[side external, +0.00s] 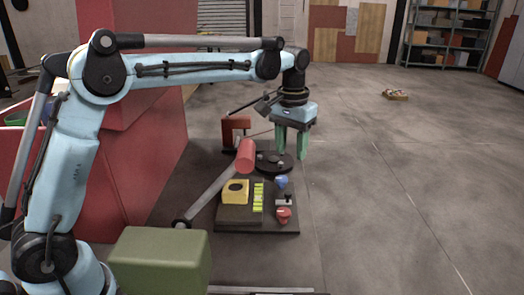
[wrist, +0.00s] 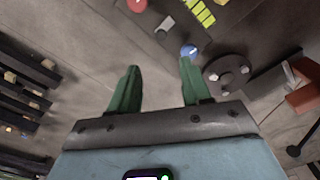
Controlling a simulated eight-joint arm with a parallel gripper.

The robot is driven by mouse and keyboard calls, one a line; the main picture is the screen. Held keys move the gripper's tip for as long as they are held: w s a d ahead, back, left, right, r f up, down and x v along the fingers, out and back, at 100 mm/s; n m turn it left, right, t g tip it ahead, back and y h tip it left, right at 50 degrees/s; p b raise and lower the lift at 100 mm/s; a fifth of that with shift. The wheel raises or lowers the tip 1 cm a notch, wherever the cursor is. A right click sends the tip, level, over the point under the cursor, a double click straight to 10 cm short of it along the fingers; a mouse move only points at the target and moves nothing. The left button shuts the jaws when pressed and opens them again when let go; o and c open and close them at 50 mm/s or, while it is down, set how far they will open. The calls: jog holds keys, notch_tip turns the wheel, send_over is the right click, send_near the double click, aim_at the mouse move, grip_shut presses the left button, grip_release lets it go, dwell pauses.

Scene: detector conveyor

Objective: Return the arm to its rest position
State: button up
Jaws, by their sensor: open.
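My gripper (side external: 292,147) hangs at the end of my blue arm in the side external view, pointing down beside the dark round turntable (side external: 270,163). Its two green fingers are apart with nothing between them. In the wrist view my gripper (wrist: 157,77) also shows open and empty, with bare floor between the fingertips. The right fingertip appears close to a blue knob (wrist: 189,51) in the picture; the gap in depth cannot be told.
A dark panel board (side external: 240,228) on the floor carries a yellow block (side external: 235,192), yellow-green strips (side external: 258,197), a blue knob (side external: 281,182) and a red knob (side external: 283,215). A red cylinder (side external: 246,156) on a grey rod rises above it.

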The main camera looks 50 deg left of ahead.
jog(key=s+a+r+t, duration=0.2)
jog(key=s+r+t, duration=0.1)
jog(key=s, duration=0.7)
jog(key=s+f+m+t, duration=0.1)
jog(key=s+f+t, duration=0.3)
jog(key=s, duration=0.6)
jog(key=shift+a+f+m, duration=0.3)
jog(key=shift+f+m, duration=0.1)
jog(key=shift+f, duration=0.35)
